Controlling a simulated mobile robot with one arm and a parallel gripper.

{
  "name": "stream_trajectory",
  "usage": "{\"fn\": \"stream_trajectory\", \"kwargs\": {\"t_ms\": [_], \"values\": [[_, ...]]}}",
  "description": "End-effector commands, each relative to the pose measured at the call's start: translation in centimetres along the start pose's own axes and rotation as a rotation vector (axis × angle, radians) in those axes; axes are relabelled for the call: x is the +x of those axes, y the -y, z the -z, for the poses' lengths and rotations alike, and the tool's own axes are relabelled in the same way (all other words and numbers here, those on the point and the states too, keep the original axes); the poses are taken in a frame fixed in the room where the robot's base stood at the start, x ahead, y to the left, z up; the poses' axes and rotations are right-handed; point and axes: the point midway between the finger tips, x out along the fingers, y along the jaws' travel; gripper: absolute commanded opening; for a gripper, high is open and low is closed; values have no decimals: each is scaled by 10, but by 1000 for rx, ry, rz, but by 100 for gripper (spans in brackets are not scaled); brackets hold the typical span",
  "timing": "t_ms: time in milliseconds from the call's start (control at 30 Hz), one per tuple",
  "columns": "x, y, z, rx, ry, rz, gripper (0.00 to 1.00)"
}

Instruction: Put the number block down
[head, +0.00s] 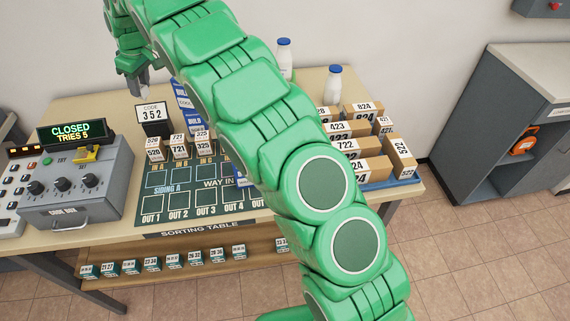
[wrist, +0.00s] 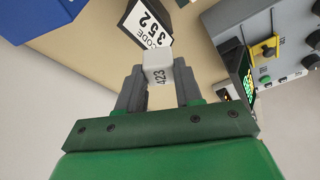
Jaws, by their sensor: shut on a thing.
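My gripper (wrist: 160,90) is shut on a white number block (wrist: 159,68) marked 423 in the wrist view. The block is between the two grey fingers, above the table. In the head view my gripper (head: 143,86) is raised at the back left of the sorting table (head: 110,108), near the wall; the held block is hard to make out there. The green mat (head: 147,204) has slots marked OUT 1 to OUT 4 and SIDING A. Blocks 528 (head: 154,147), 721 (head: 179,146) and 325 (head: 203,143) stand along its back edge. My arm hides part of the mat.
A black code sign reading 352 (head: 152,115) stands below my gripper. The code box (head: 75,200), with a display reading CLOSED, TRIES 5, is at left. A blue carton (head: 187,105), white bottles (head: 333,85) and numbered boxes (head: 365,168) stand behind and right. Small blocks line the lower shelf (head: 120,280).

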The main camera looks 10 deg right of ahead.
Motion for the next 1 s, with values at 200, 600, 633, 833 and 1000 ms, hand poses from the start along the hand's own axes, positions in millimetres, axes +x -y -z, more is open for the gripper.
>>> {"fn": "stream_trajectory", "kwargs": {"t_ms": [200, 600, 633, 833, 1000], "values": [[-22, -3, -27, 64, -4, -14, 6], [-45, -8, -74, 179, -6, -40, 6], [-46, -8, -77, 187, -6, -42, 6], [-56, -11, -99, 244, -8, -61, 6], [-62, -11, -120, 293, -6, -75, 6]]}}
